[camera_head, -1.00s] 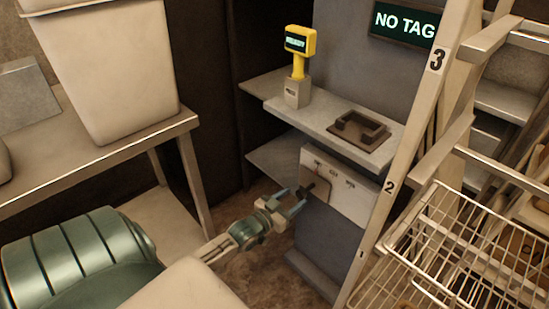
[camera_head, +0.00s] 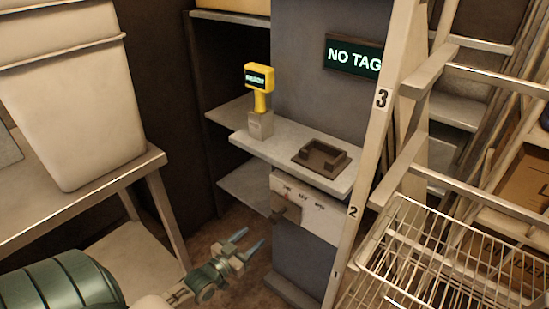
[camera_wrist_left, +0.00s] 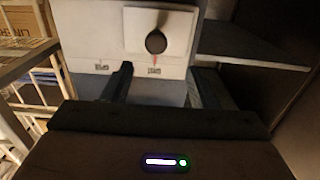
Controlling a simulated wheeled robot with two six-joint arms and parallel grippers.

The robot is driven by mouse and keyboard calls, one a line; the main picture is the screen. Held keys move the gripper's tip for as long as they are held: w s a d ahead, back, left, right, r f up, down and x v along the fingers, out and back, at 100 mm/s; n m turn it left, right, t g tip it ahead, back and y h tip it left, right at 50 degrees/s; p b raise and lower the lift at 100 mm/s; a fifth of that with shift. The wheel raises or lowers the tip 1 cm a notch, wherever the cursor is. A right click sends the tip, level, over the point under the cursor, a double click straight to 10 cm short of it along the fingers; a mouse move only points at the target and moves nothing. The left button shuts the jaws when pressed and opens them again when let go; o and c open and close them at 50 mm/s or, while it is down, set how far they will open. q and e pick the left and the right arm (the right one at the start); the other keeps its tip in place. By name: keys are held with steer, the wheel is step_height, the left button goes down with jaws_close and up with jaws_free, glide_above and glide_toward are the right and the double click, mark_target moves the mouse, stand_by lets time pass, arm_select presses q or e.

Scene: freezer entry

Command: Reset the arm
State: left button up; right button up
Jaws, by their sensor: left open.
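My left gripper (camera_head: 253,239) is open and empty, in front of and a little below a white dial panel (camera_head: 312,212) on the grey post. A dark knob (camera_head: 284,207) sticks out from the panel, clear of the fingers. In the left wrist view the open fingers (camera_wrist_left: 161,88) point at the panel (camera_wrist_left: 180,20). The round dark knob (camera_wrist_left: 156,42) shows between and beyond them, with a red mark below it. My right gripper is not in view.
A shelf (camera_head: 235,143) on the post bears a yellow scanner (camera_head: 260,85) and a dark cradle (camera_head: 321,155). A lit sign (camera_head: 353,56) reads NO TAG. A numbered ladder (camera_head: 366,165) and wire basket (camera_head: 430,265) stand right. A table (camera_head: 150,165) with a pale bin (camera_head: 75,110) stands left.

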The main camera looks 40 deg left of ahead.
arm_select(q)
steer(key=s+f+g+y+p, duration=0.1)
steer(key=s+f+g+p, duration=0.4)
steer(key=f, duration=0.6)
steer(key=s+f+g+y+p, duration=0.15)
steer(key=s+f+g, duration=0.25)
steer(key=s+f, duration=0.45)
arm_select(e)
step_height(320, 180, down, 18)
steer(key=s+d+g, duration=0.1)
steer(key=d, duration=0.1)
arm_select(q)
steer(key=s+d+f+g+p, duration=0.2)
steer(key=s+f, duration=0.4)
steer(key=s, duration=0.3)
steer(key=s+d+f+g+p, duration=0.2)
steer(key=s+d+f+g, duration=0.3)
steer(key=s, duration=0.5)
steer(key=shift+d+f+g, duration=0.3)
steer(key=shift+d+f, duration=0.45)
steer(key=shift+f, duration=0.1)
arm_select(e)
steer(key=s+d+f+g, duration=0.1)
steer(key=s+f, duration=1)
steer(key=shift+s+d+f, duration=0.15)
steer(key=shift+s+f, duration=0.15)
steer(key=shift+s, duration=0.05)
arm_select(q)
steer(key=shift+h, duration=0.25)
